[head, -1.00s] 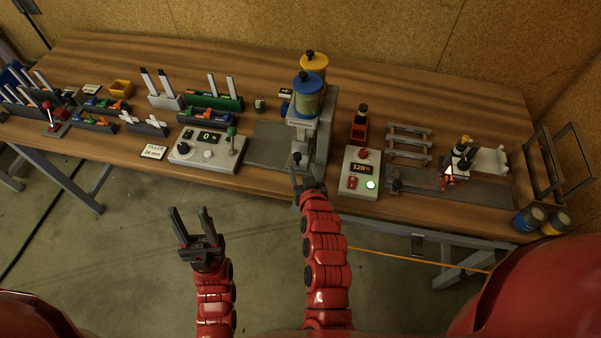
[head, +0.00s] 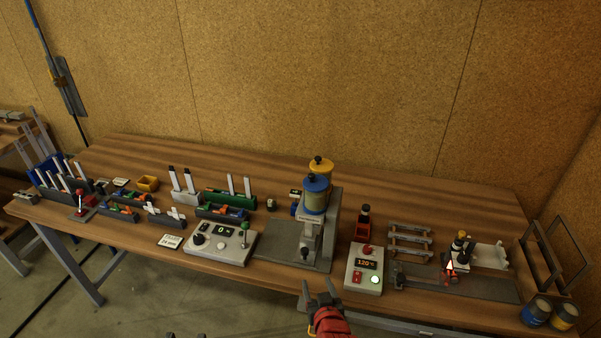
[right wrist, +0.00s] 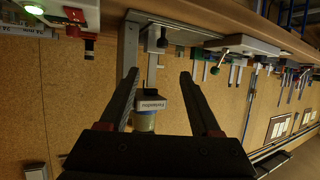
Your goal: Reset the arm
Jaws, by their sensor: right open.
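My right gripper (head: 319,286) is open and empty at the front edge of the bench, below the grey press (head: 327,240) in the head view. In the right wrist view its two fingers (right wrist: 158,85) stand wide apart with nothing between them. The press, upside down in that view, shows beyond the fingers with its labelled canister (right wrist: 146,120). Only the two tips of my left gripper (head: 187,335) show at the bottom edge of the head view. They are apart, with nothing seen between them; the rest is hidden.
The wooden bench (head: 390,190) carries a control box (head: 220,247) reading 0, a box reading 120 (head: 364,268), racks on the left and a clamp fixture (head: 460,250) on the right. Two cans (head: 550,314) and an upright frame (head: 556,255) are at the right end.

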